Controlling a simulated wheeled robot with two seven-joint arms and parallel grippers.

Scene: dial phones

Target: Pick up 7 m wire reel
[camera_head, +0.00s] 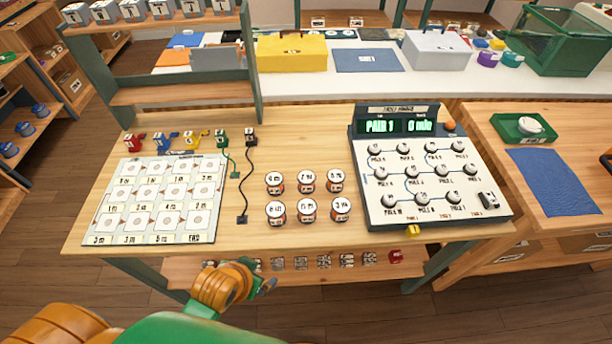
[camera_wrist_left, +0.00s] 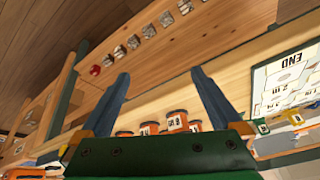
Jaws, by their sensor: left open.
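Several wire reels with orange bodies and white labelled tops stand upright on the wooden table in two rows, such as the front middle reel (camera_head: 307,207) and the back middle reel (camera_head: 305,178). The labels are too small for me to tell surely which one reads 7 m. My left gripper (camera_head: 268,286) is in front of the table's front edge, below and left of the reels, touching none. In the left wrist view its two blue fingers (camera_wrist_left: 160,74) are spread apart with nothing between them. Reels (camera_wrist_left: 177,122) show partly behind the gripper's body there. My right gripper is not visible.
A grid board (camera_head: 158,200) lies at the table's left. A dark cable (camera_head: 246,185) lies between it and the reels. A panel with a lit display (camera_head: 425,180) stands to the right. A lower shelf (camera_head: 300,270) with several small items runs under the table.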

